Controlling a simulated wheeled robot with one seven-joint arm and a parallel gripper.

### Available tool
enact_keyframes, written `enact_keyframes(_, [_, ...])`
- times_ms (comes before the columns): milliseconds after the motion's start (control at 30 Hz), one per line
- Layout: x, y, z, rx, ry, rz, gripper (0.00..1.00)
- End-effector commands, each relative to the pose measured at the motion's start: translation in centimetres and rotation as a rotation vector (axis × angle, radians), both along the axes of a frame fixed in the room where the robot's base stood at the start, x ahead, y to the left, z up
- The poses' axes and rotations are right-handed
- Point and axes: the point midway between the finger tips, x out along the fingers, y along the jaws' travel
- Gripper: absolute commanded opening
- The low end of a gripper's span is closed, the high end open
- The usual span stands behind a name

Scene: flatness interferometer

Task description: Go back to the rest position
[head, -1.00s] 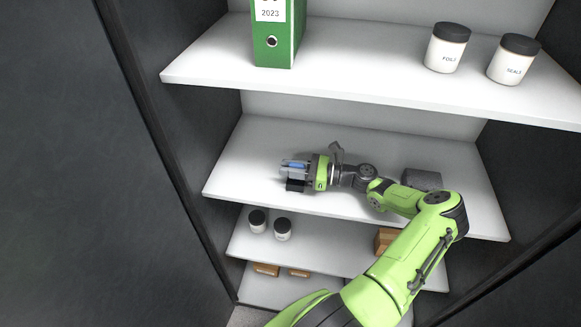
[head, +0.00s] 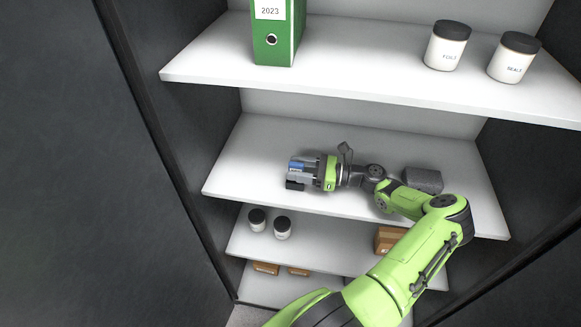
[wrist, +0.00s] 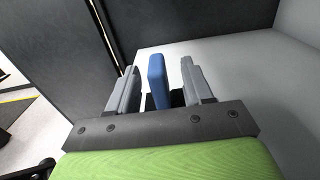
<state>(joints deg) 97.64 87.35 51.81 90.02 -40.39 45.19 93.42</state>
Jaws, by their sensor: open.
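My gripper (head: 296,174) is over the middle shelf (head: 262,140) of the cabinet, on its left half, pointing left. Its two fingers are apart. A small blue block (wrist: 157,82) stands between the fingers in the wrist view, with a gap on each side. It also shows as a small blue patch (head: 296,167) in the head view. Whether the blue block rests on the shelf cannot be told, as its lower part is hidden.
A dark grey block (head: 425,180) lies behind my arm on the same shelf. A green binder (head: 272,40) and two lidded jars (head: 447,48) stand on the shelf above. Below are two small jars (head: 257,220) and brown boxes (head: 390,240). Dark cabinet walls (head: 90,160) bound the sides.

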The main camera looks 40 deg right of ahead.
Motion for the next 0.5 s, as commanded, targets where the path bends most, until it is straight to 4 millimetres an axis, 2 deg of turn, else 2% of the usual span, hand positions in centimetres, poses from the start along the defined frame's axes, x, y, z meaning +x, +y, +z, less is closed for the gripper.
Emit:
enact_keyframes(100, [-2.1, -1.7, 0.0, 0.001, -0.001, -0.005, 0.51])
enact_keyframes(200, [-3.3, -2.7, 0.0, 0.001, -0.002, -0.003, 0.51])
enact_keyframes(500, [-4.0, -3.1, 0.0, 0.001, -0.001, 0.000, 0.51])
